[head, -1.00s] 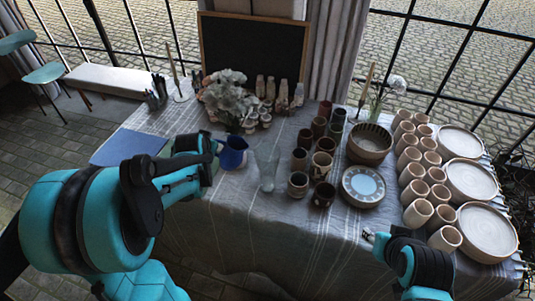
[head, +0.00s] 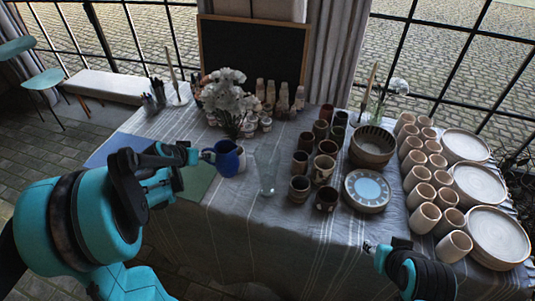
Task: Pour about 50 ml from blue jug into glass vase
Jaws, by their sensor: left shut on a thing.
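The blue jug (head: 228,159) is left of the middle in the head view, with a whitish patch on its right side. My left gripper (head: 205,155) is shut on the jug at its left, handle side. The jug looks close to upright; I cannot tell whether its base touches the table. The clear glass vase (head: 266,173) stands upright on the table just right of the jug, with a small gap between them. The liquid level in either is not visible. My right gripper (head: 372,248) is small at the table's front edge, away from both, and its jaws are unclear.
White flowers (head: 229,95) stand behind the jug. Dark cups (head: 300,188) and a blue-patterned plate (head: 365,187) are right of the vase. Tan cups (head: 424,217) and stacked plates (head: 498,235) fill the right end. A green mat (head: 198,180) lies under my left arm.

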